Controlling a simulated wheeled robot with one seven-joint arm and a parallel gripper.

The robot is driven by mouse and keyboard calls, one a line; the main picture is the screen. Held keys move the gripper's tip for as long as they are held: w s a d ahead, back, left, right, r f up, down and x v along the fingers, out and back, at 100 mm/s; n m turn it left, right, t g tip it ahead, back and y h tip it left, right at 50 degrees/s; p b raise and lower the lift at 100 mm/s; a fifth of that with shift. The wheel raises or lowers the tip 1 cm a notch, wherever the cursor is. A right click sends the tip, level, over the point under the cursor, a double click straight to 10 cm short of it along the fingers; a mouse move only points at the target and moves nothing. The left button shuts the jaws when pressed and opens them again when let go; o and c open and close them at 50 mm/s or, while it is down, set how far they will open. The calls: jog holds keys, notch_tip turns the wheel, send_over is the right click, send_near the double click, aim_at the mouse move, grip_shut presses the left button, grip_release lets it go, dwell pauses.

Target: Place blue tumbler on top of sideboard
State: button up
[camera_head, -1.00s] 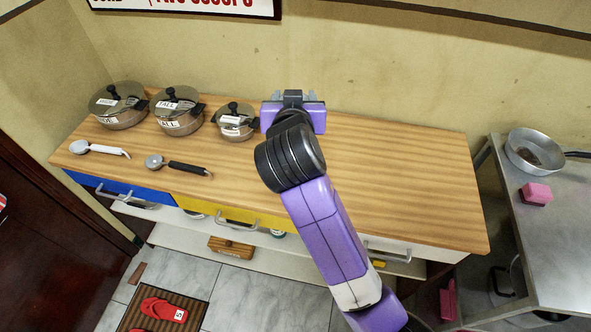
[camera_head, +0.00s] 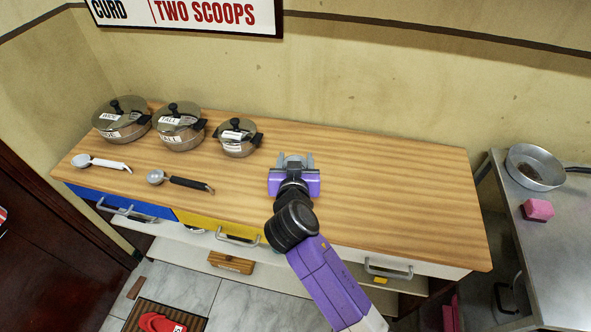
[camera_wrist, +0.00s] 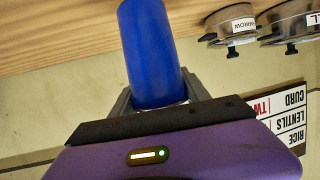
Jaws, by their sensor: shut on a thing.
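The blue tumbler (camera_wrist: 152,55) shows in the wrist view, held between the two grey fingers. My gripper (camera_head: 295,161) is shut on it. In the head view my gripper is over the sideboard's wooden top (camera_head: 390,190), right of the smallest pot. The tumbler does not show there and seems hidden by my gripper. The wood shows behind the tumbler in the wrist view. I cannot tell whether the tumbler touches the top.
Three lidded pots (camera_head: 122,120) stand at the back left of the top. A white-handled scoop (camera_head: 100,162) and a black-handled scoop (camera_head: 178,181) lie before them. The top's right half is clear. A metal table (camera_head: 560,235) with a pan (camera_head: 535,167) and pink sponge (camera_head: 537,210) stands right.

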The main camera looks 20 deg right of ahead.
jog(key=shift+f, duration=2)
jog(key=shift+f, duration=0.1)
jog(key=o, duration=1.4)
jog(key=shift+r, duration=0.25)
jog(key=b+v, duration=0.1)
jog(key=v, duration=1.1)
jog(key=shift+f, duration=0.1)
